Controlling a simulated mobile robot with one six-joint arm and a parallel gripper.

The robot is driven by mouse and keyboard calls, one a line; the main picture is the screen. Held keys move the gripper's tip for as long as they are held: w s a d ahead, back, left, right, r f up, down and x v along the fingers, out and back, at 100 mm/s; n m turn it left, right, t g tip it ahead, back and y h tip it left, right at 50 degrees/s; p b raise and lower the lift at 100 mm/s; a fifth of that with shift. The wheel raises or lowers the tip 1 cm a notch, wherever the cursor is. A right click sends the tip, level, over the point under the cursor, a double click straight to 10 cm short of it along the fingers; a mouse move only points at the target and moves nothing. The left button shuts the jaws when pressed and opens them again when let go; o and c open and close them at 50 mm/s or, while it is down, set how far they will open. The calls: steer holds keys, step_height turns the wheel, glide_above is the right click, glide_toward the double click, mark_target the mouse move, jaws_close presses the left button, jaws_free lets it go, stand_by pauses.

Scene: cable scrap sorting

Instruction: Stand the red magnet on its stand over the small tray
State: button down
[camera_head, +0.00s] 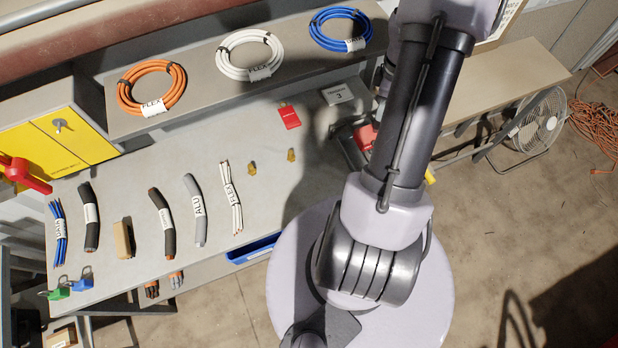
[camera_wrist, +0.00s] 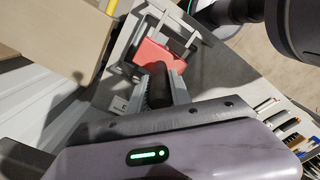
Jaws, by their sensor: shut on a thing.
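In the head view, the red magnet (camera_head: 365,137) is partly visible at the right end of the bench, left of my arm. My arm hides most of the gripper there. Whether the magnet touches anything below is unclear.
Cable pieces, including a grey one (camera_head: 195,210), lie on the bench (camera_head: 130,270). Cable coils, including a white one (camera_head: 249,55), rest on the raised shelf (camera_head: 200,85). A red tag (camera_head: 289,117) lies nearby.

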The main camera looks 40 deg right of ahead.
steer(key=shift+f, duration=0.2)
stand_by(0.6)
steer(key=c, duration=1.1)
jaws_free()
step_height(320, 180, up, 17)
steer(key=p, duration=0.3)
steer(key=w+a+m+t+b, duration=0.1)
steer(key=w+a+b, duration=0.25)
steer(key=a, duration=0.35)
steer(key=w+a+f+m+t+b, duration=0.1)
steer(key=w+a+m+b, duration=0.1)
steer(key=a+b, duration=0.35)
steer(key=w+a+m+t+b, duration=0.1)
steer(key=w+a+b, duration=0.15)
steer(key=a, duration=0.55)
steer(key=s+a+f+m+t+b, duration=0.1)
steer(key=s+a+f+m+b, duration=0.1)
steer(key=a, duration=0.4)
steer(key=s+a+f+m+t+y+b, duration=0.1)
steer(key=s+a+f+m+b, duration=0.1)
steer(key=a, duration=0.5)
steer(key=s+a+f+m+y+b, duration=0.1)
steer(key=s+a+f+b, duration=0.1)
steer(key=s+a+b, duration=0.2)
steer(key=a, duration=0.2)
steer(key=shift+s+a+m+t, duration=0.35)
steer(key=shift+a+m+t, duration=0.05)
